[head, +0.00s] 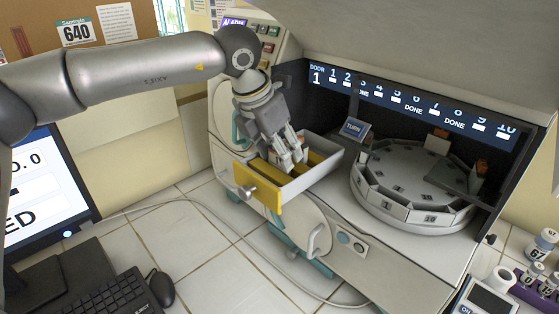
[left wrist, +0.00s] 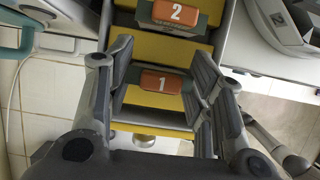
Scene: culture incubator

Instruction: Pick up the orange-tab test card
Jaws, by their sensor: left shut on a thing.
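An orange-tab test card marked 1 (left wrist: 161,81) stands in the drawer in the left wrist view. A second orange-tab card marked 2 (left wrist: 175,14) stands beyond it in the same drawer. My left gripper (left wrist: 160,52) has its two fingers on either side of card 1 and is shut on it. In the head view my left gripper (head: 291,158) points down into the open drawer (head: 322,172), which has a yellow front (head: 268,194). The gripper hides the cards there. My right gripper is not in view.
To the right of the drawer is a round carousel (head: 400,218) with numbered compartments inside the incubator, below a display strip (head: 415,100) with numbers 1 to 10. A keyboard (head: 108,295) and mouse (head: 161,288) lie at lower left. Vials (head: 541,245) stand at the right edge.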

